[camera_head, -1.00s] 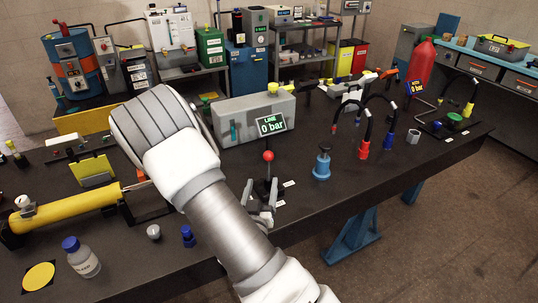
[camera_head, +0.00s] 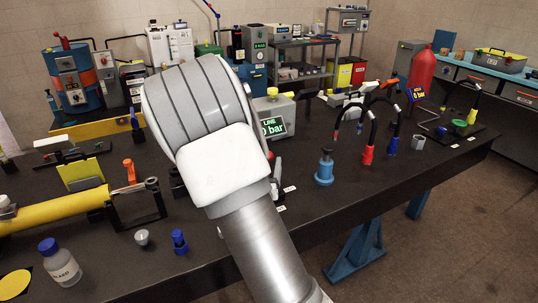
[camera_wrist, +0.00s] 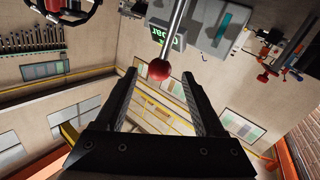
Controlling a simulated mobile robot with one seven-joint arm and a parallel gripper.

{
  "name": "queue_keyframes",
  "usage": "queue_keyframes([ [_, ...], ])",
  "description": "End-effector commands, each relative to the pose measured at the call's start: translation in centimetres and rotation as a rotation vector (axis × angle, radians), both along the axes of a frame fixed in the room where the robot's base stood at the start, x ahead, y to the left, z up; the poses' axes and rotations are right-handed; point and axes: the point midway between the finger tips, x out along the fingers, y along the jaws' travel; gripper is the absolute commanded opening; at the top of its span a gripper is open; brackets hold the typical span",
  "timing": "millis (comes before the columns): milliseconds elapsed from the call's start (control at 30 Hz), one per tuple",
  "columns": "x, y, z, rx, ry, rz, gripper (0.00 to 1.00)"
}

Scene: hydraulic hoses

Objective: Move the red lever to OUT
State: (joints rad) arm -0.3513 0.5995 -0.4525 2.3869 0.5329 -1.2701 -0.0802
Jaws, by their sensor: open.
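The red lever shows in the wrist view as a red ball knob (camera_wrist: 159,70) on a thin metal rod (camera_wrist: 175,30). My gripper (camera_wrist: 159,75) is open, one dark finger on each side of the knob. The knob appears between the fingertips, with visible gaps on both sides; its exact depth between them is unclear. In the head view my arm hides the lever and most of the gripper. Only a small grey part of the gripper shows beside the arm. The lever's position labels cannot be read.
The grey box with the green LINE display (camera_head: 271,126) stands behind my arm, partly hidden. A blue fitting (camera_head: 324,168) stands to the right, with black hoses with red (camera_head: 367,154) and blue ends beyond it. A yellow cylinder (camera_head: 55,211) lies at the left.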

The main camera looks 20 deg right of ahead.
Motion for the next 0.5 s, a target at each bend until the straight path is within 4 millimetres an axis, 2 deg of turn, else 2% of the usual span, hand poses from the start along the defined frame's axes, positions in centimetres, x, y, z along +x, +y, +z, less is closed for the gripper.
queue_keyframes([
  [200, 3.7, -2.4, 0.1, -0.001, -0.002, -0.002, 0.71],
  [500, 6.3, -3.9, 0.0, -0.001, -0.001, 0.0, 0.71],
])
